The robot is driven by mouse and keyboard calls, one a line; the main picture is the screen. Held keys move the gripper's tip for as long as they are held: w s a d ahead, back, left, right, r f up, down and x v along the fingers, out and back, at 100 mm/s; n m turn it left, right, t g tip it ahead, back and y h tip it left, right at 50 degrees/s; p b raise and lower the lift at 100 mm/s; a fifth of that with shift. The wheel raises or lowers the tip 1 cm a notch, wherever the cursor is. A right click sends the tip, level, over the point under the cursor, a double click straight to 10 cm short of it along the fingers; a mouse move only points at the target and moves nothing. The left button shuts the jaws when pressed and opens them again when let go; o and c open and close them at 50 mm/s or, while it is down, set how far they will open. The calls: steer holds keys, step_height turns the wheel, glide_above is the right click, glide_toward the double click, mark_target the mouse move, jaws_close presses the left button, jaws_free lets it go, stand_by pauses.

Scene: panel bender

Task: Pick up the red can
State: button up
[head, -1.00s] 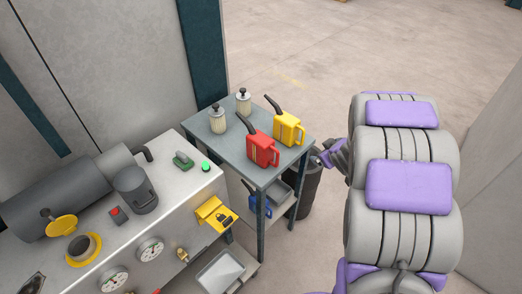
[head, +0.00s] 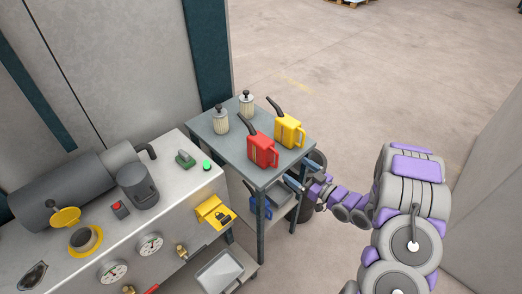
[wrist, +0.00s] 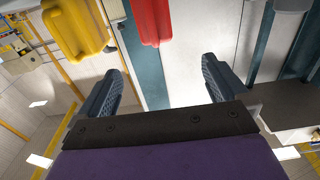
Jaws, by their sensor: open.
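The red can (head: 262,151) stands upright on the top of the grey cart (head: 232,146), near its front edge, with a dark spout and a side handle. Its red body also shows at the top of the wrist view (wrist: 151,22), beyond the fingers. My gripper (head: 292,183) is open and empty, low beside the cart's right side, apart from the can. Both dark fingers show spread in the wrist view (wrist: 160,86). The fingertips are small and partly unclear in the head view.
A yellow can (head: 288,130) stands just behind and right of the red can; it also shows in the wrist view (wrist: 76,25). Two pale canisters (head: 220,120) (head: 246,104) stand at the back of the cart. A blue can (head: 258,205) sits on the lower shelf. A metal bench (head: 165,205) is at left.

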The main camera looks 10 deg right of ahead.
mark_target(277, 155)
steer(key=b+x, duration=0.1)
steer(key=x, duration=0.9)
steer(key=shift+w, duration=0.25)
steer(key=shift+d+b+x, duration=0.2)
steer(key=shift+b+x, duration=0.35)
steer(key=shift+x, duration=2.1)
steer(key=shift+w, duration=0.15)
steer(key=c, duration=1.4)
steer(key=shift+r, duration=0.1)
